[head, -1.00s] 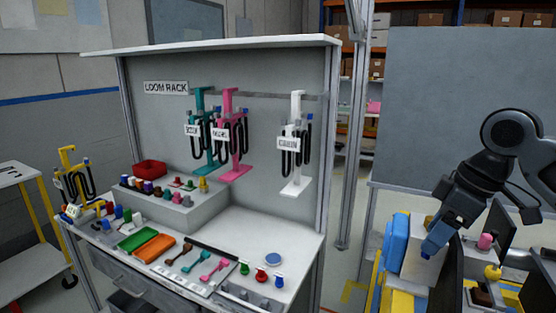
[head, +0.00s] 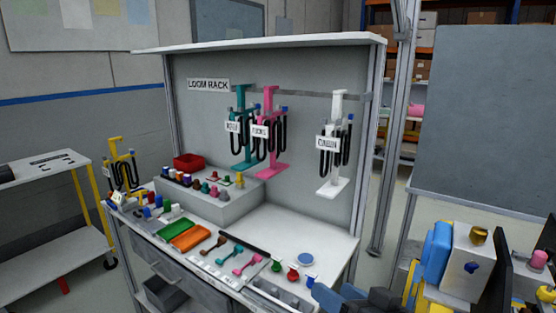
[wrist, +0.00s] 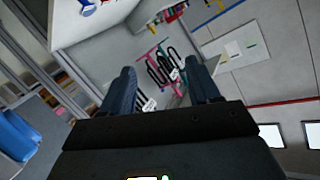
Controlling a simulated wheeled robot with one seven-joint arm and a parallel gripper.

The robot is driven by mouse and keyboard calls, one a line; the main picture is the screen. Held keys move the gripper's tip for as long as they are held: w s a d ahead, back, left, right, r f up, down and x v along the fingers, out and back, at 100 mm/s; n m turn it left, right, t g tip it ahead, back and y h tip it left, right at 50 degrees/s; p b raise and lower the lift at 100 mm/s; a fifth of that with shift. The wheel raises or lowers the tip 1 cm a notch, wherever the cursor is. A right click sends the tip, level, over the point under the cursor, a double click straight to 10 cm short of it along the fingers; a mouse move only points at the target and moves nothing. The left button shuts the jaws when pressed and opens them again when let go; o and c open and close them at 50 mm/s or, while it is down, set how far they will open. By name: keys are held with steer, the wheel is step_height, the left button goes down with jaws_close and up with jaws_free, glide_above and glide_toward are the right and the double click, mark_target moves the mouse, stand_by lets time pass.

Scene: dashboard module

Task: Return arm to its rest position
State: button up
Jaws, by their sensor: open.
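My gripper (wrist: 160,68) shows in the wrist view with its two dark blue fingers wide apart and nothing between them. The wrist view is tilted, with the loom rack far beyond the fingers. In the head view only a dark blue and black part of my arm or gripper shows at the bottom edge, in front of the workbench's right corner. The rest of the arm is out of frame.
The workbench (head: 330,240) carries a green tray (head: 172,228), an orange tray (head: 194,237) and a red bin (head: 188,161). Teal, pink and white loom holders (head: 337,140) hang above. A blue case (head: 438,257) stands at right. A cart (head: 40,205) stands at left.

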steer(key=s+d+f+m+t+h, duration=0.1)
steer(key=s+d+f+m+h, duration=0.2)
steer(key=s, duration=0.7)
steer(key=s+f+m+t+h, duration=0.1)
steer(key=s+f+m+h, duration=0.15)
steer(key=s+f, duration=0.55)
steer(key=s+d+r+n+h, duration=0.1)
steer(key=s+d+r+n, duration=0.1)
steer(key=s, duration=0.8)
steer(key=s+d+r+n+h, duration=0.1)
steer(key=s+d+r, duration=0.4)
steer(key=s, duration=0.6)
steer(key=shift+s+d+r+n, duration=0.25)
steer(key=shift+d+n, duration=0.3)
steer(key=shift+n, duration=0.3)
stand_by(0.4)
